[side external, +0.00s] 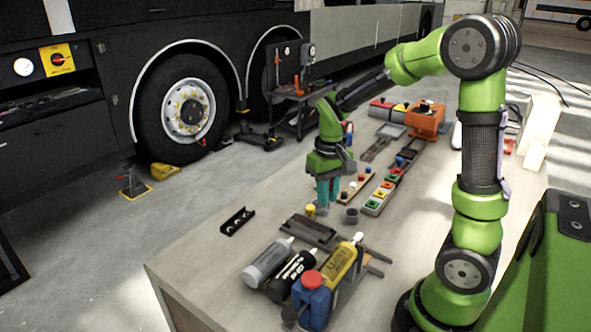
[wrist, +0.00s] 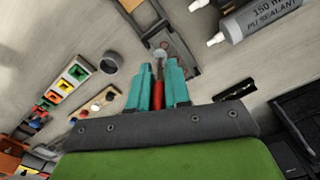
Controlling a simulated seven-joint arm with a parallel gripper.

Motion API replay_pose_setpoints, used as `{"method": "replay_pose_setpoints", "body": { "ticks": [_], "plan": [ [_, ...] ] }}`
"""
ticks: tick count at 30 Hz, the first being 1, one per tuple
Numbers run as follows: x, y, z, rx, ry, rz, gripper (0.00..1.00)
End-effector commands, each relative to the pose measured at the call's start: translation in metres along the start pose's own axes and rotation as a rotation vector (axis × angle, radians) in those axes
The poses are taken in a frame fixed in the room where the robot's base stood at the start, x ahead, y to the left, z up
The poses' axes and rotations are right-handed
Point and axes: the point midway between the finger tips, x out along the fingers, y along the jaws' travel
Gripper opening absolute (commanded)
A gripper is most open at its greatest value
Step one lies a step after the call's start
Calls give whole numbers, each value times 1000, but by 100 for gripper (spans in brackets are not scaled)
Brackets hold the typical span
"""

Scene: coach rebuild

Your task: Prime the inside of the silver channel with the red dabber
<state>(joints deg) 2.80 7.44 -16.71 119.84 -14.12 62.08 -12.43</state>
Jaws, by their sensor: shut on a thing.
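My gripper (side external: 327,196) has teal fingers shut on the red dabber (wrist: 157,94). In the wrist view the dabber's red handle lies between the fingers (wrist: 158,88), with a pale tip beyond them. The silver channel seems to be the long grey piece (side external: 306,233) on the bench, just in front of my gripper. It also shows in the wrist view (wrist: 182,56), running past the dabber's tip. I cannot tell whether the tip touches it. In the side view a small yellow piece (side external: 311,210) shows below the fingers; the red handle is hidden there.
A grey cup (side external: 350,215) stands right of my gripper. A black bracket (side external: 237,221) lies to the left. Sealant tubes (side external: 268,261) and a red-capped blue bottle (side external: 312,297) are at the front. A row of coloured parts (side external: 384,189) lies behind. Bare bench lies at front left.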

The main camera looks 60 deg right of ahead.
Motion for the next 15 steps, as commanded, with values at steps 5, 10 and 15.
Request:
{"method": "replay_pose_setpoints", "body": {
  "ticks": [5,10,15],
  "plan": [
    [7,0,0,2,0,0,0],
    [14,0,0,1,-1,0,0],
    [21,0,0,1,-1,-1,0]
  ]
}}
